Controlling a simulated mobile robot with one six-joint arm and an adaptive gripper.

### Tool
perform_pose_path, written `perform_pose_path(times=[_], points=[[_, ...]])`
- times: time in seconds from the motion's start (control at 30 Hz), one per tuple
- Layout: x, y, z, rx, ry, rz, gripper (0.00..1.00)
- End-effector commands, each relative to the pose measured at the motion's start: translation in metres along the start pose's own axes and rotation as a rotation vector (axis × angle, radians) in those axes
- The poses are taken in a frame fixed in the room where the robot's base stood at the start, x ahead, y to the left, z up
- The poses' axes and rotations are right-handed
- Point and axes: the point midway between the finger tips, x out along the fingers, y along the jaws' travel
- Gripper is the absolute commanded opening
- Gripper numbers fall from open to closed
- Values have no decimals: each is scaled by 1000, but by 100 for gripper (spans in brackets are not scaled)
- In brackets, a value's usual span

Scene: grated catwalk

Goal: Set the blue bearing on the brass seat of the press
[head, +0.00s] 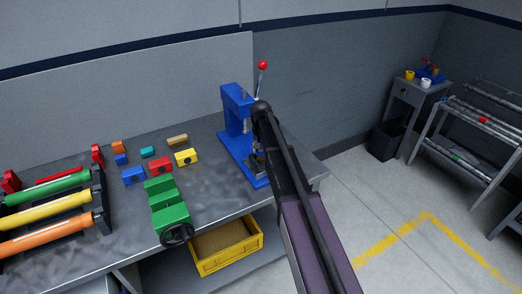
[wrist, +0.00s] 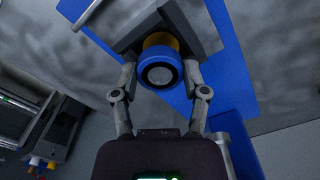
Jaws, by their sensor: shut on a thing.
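In the wrist view, my gripper (wrist: 159,74) is shut on the blue bearing (wrist: 144,72), one finger on each side of it. The bearing is a short blue ring with a grey centre. The brass seat (wrist: 167,39) shows just beyond the bearing, partly covered by it, on a dark block of the press. I cannot tell whether bearing and seat touch. In the head view, the blue press (head: 234,110) with its red-knobbed lever stands near the right end of the bench. My arm hides the bearing and most of the seat area there.
The grey bench (head: 210,200) also holds a green vise (head: 168,210), several coloured blocks such as a yellow one (head: 186,157), and a rack of coloured rollers (head: 50,215) at left. A yellow crate (head: 228,260) sits below. Open floor lies to the right.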

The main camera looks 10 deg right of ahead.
Motion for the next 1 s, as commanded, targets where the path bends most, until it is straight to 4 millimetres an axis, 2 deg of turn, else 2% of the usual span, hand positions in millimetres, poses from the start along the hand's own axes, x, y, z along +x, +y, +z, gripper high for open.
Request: perform_pose_path(times=[0.7,0.9,0.93,1.0], points=[[22,0,0,0,0,0,8],[21,0,0,0,0,0,8],[21,0,0,0,0,0,67],[21,0,0,0,0,0,88]])
